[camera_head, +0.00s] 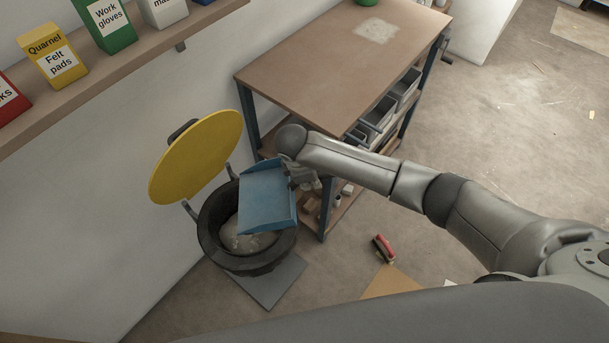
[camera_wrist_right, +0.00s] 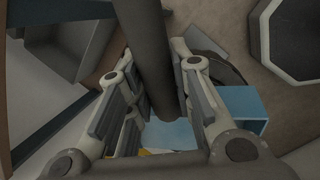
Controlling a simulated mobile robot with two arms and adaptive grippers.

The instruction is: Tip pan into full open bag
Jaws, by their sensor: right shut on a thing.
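The blue pan (camera_head: 264,198) is over the right part of a round black container (camera_head: 212,250), which has an open top and a raised yellow lid (camera_head: 195,158). Pale, lumpy material (camera_head: 243,238) shows inside the container; I cannot tell whether it is a bag. The pan's tilt and any load on it are unclear. My right gripper (camera_head: 299,174) is at the pan's right side, shut on its dark handle (camera_wrist_right: 150,50). In the right wrist view, blue parts of the pan (camera_wrist_right: 243,104) show beyond the fingers (camera_wrist_right: 157,108). My left gripper is out of view.
A brown-topped workbench (camera_head: 325,60) with drawers stands right behind the pan. A grey mat (camera_head: 275,285) lies under the container. A red brush (camera_head: 383,248) lies on the floor to the right. A wall shelf (camera_head: 150,50) with boxes is at upper left.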

